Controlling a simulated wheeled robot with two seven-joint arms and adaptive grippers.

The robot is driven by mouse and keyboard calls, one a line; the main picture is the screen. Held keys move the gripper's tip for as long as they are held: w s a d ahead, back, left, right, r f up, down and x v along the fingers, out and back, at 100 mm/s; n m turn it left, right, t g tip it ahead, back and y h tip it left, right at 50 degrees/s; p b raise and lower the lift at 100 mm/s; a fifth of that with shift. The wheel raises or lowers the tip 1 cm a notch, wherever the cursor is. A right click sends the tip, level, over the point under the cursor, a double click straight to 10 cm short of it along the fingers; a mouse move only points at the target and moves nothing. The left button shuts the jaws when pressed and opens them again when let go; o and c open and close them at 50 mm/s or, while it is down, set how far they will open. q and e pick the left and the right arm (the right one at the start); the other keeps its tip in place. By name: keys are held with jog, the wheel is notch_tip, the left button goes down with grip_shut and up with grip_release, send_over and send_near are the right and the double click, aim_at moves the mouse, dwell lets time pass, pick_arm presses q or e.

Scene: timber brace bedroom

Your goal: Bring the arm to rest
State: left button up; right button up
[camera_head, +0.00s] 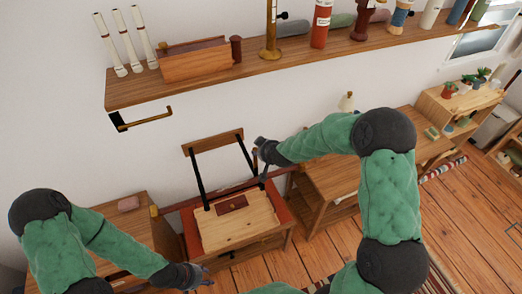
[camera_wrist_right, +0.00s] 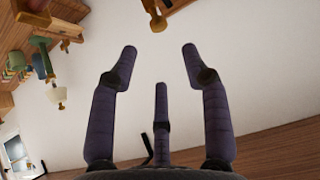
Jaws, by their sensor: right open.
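My right arm, in a green sleeve with dark joints, reaches across the head view from the right. Its gripper (camera_head: 262,152) is raised in front of the wall, near a wood-and-black frame. In the right wrist view my right gripper (camera_wrist_right: 160,60) has its dark fingers spread apart with nothing between them. My left arm comes in from the lower left of the head view. Its gripper (camera_head: 203,277) is low, near the front of the wooden desk, and looks empty; its finger opening is too small to judge.
A wall shelf (camera_head: 280,68) holds a wooden box (camera_head: 196,62), bottles and candlesticks. Open plank floor (camera_head: 480,215) lies at the right.

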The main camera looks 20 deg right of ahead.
dwell(0.4)
jog(key=s+a+f+g+b, duration=0.15)
jog(key=s+f+b, duration=0.3)
jog(key=f, duration=0.45)
jog(key=s+a+f+m+g+y+b, duration=0.1)
jog(key=s+a+f+b, duration=0.15)
jog(key=f+b, duration=0.4)
jog(key=s+a+f+g+b, duration=0.1)
jog(key=s+a+f+b, duration=0.2)
jog(key=f, duration=0.8)
jog(key=s+a+f+m+g+y+b, duration=0.1)
jog(key=s+a+f+g+b, duration=0.1)
jog(key=s+f+b, duration=0.6)
jog(key=s+a+f+g+y+b, duration=0.1)
jog(key=s+a+f+g+b, duration=0.2)
jog(key=s+f+b, duration=0.5)
jog(key=s+a+f, duration=0.1)
jog(key=s+f, duration=0.4)
jog(key=f, duration=0.4)
jog(key=shift+a+m+y, duration=0.3)
jog(key=shift+a+m, duration=0.05)
jog(key=shift+m, duration=0.05)
